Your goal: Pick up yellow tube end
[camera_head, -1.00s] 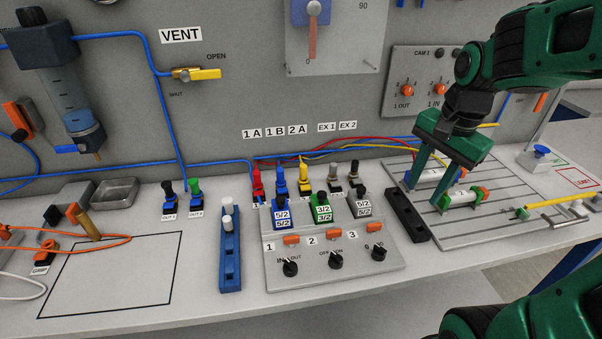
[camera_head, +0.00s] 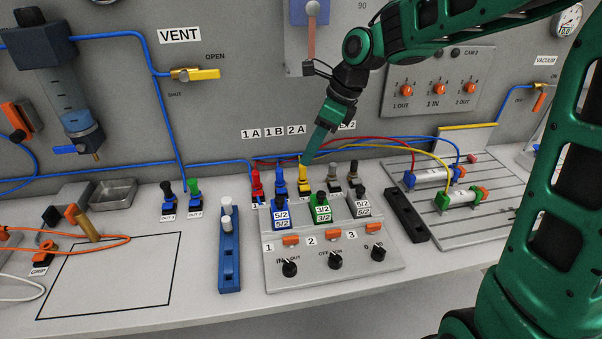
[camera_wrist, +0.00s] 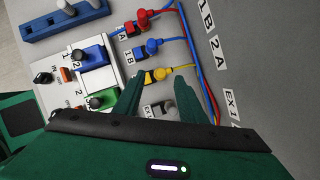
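The yellow plug (camera_head: 303,178) sits upright in the row of fittings below the 2A label. In the wrist view the yellow plug (camera_wrist: 157,75) lies just past my fingertips, in line with the gap between them, with a yellow tube leading off it to the right. In the head view the yellow tube (camera_head: 432,152) arcs to the cylinders on the slotted plate. My gripper (camera_head: 306,158) is close above the yellow plug; the wrist view shows my gripper (camera_wrist: 158,88) open, nothing between its fingers.
Blue (camera_head: 281,180) and red (camera_head: 257,182) plugs stand left of the yellow one, and a grey plug (camera_head: 332,176) close to its right. The valve panel (camera_head: 325,268) is in front. The grey wall with labels stands just behind.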

